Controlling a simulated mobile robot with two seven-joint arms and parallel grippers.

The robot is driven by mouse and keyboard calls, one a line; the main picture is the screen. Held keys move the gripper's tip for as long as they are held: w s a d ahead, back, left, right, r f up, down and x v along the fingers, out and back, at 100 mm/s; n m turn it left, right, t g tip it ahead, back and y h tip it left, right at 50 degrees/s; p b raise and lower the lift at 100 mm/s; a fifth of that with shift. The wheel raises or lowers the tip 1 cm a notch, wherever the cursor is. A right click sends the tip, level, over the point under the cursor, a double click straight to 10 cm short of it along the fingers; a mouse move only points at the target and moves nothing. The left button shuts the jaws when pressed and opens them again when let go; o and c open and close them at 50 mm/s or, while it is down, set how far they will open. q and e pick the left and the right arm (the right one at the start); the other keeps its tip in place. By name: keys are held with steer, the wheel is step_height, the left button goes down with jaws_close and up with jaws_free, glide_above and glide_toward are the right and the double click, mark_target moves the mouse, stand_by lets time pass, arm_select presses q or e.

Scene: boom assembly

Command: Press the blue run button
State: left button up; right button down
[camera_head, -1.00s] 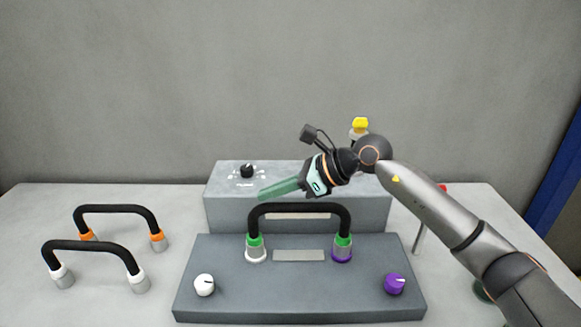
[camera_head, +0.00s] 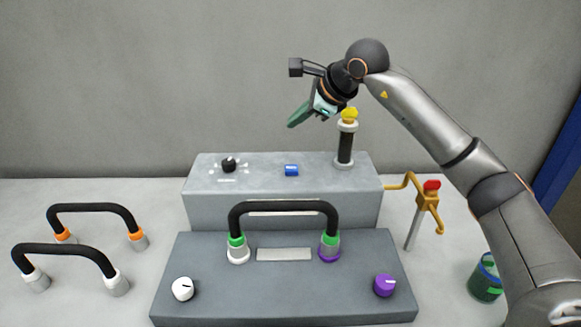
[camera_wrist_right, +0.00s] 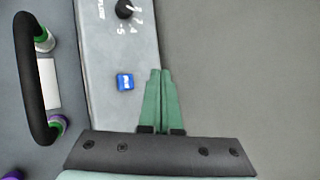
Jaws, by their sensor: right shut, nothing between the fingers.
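The blue run button (camera_head: 291,170) sits on top of the grey box (camera_head: 210,208), right of the black dial. It also shows in the right wrist view (camera_wrist_right: 125,82), just left of the fingers. My right gripper (camera_head: 292,124) is shut and empty, with its green fingers pointing down-left. It hangs in the air above the box and is apart from the button. In the right wrist view its closed fingertips (camera_wrist_right: 160,72) lie beside the button, near the box's edge. My left gripper is not in view.
A black post with a yellow top (camera_head: 346,140) stands right of the button. A black dial (camera_head: 229,165) is to its left. A black handle (camera_head: 283,207) rises from the front panel (camera_head: 285,295). An orange valve fitting (camera_head: 430,200) stands at right, beside a green-blue can (camera_head: 486,280).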

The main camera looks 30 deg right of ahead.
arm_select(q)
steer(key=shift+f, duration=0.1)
arm_select(e)
steer(key=shift+f, duration=0.15)
steer(key=b, duration=0.5)
glide_above(296, 169)
step_height(296, 169, down, 6)
steer(key=shift+r, duration=0.1)
step_height(296, 169, down, 3)
steer(key=shift+r+b, duration=0.2)
steer(key=shift+b, duration=0.85)
steer(key=shift+f, duration=0.1)
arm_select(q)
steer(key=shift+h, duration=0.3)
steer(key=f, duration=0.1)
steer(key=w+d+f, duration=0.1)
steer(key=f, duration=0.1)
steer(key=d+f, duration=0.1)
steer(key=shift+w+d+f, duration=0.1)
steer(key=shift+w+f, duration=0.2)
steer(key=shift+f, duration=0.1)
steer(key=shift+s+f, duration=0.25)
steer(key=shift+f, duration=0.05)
